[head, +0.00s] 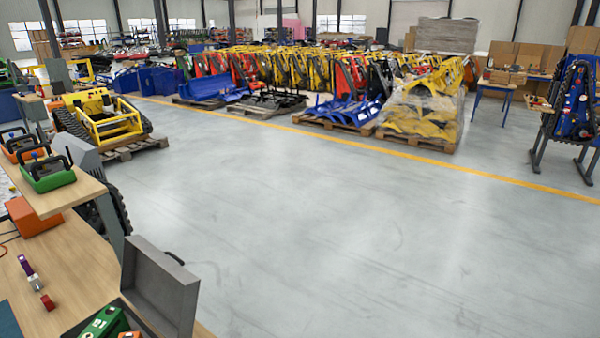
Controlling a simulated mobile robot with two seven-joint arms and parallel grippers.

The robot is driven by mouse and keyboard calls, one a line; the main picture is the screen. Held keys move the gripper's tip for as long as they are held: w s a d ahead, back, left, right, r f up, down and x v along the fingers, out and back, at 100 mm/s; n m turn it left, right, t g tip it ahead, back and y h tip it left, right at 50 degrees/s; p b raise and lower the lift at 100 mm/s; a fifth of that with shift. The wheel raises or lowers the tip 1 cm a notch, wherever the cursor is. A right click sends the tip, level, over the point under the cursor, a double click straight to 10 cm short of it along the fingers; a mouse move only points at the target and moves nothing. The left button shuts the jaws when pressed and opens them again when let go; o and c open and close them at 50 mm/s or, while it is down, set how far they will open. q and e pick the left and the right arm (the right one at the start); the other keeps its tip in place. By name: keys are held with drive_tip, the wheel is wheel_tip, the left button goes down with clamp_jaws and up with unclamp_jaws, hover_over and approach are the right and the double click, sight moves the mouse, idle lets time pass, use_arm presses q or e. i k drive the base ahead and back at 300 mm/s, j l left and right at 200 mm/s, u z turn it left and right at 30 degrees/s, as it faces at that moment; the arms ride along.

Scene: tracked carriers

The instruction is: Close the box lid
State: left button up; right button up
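A grey box (138,322) sits at the near edge of the wooden workbench, at the lower left of the head view. Its lid (160,288) stands open, raised steeply on the right side of the box, with a dark handle (175,258) at its top edge. The lower part of the box is cut off by the bottom of the picture. Neither of my grippers is in view.
The wooden workbench (75,270) also holds an orange case (32,216) and small purple and red pieces. A raised shelf carries a green remote control (48,175). The grey floor (350,230) to the right is wide and clear, with tracked carriers on pallets behind.

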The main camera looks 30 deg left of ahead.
sight(164, 291)
drive_tip(key=i+u, duration=0.15)
drive_tip(key=i, duration=0.5)
drive_tip(key=i+l+u, duration=0.1)
drive_tip(key=i, duration=0.5)
drive_tip(key=i+u, duration=0.35)
drive_tip(key=i, duration=0.2)
drive_tip(key=i+u, duration=0.4)
drive_tip(key=i, duration=0.2)
drive_tip(key=i+u, duration=0.1)
drive_tip(key=u, duration=0.3)
drive_tip(key=i+l+u, duration=0.1)
drive_tip(key=u, duration=0.3)
drive_tip(key=i+l+u, duration=0.1)
drive_tip(key=u, duration=2.6)
